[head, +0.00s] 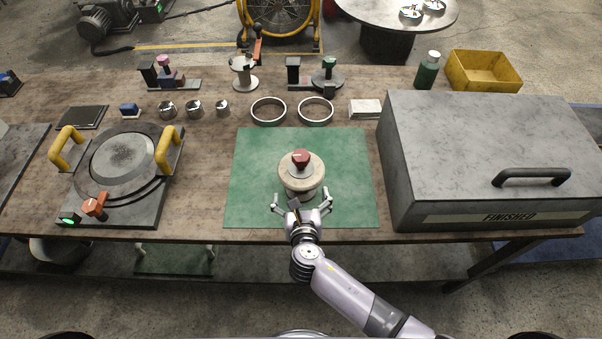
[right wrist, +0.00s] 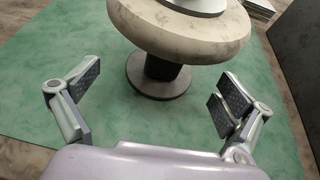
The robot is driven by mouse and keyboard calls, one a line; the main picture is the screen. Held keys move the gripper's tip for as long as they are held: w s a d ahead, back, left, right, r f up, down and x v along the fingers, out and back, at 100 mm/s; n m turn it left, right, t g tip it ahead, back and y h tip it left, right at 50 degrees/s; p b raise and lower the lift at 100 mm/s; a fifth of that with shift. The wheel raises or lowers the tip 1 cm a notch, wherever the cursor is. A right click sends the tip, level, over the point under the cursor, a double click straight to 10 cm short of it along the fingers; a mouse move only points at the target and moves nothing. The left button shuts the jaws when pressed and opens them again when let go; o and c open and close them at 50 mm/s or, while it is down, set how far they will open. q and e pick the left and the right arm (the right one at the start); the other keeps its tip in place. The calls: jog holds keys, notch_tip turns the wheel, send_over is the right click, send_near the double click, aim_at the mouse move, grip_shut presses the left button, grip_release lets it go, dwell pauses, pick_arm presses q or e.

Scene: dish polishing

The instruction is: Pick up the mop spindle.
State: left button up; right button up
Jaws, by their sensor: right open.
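The mop spindle (head: 314,180) appears to be the piece on the green mat, with a thick cream disc and a red knob on top. It stands upright. In the right wrist view the cream disc (right wrist: 185,30) sits above a dark stem and a round dark base (right wrist: 158,84) on the mat. My right gripper (head: 301,203) is open and empty at the near side of the spindle. In the right wrist view its fingers (right wrist: 158,92) are spread wide to either side of the stem, short of it. My left gripper is not in view.
The green mat (head: 252,205) is otherwise bare. A large grey box (head: 470,140) marked FINISHED stands to the right. A round plate fixture (head: 122,158) with yellow handles is at left.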

jog(key=x, duration=0.4)
jog(key=shift+d+r, duration=0.15)
jog(key=shift+d, duration=0.05)
jog(key=shift+c, duration=0.3)
jog(key=shift+s+r, duration=0.1)
jog(key=shift+s, duration=0.05)
jog(key=c, duration=1.1)
jog(key=shift+a, duration=0.15)
grip_shut()
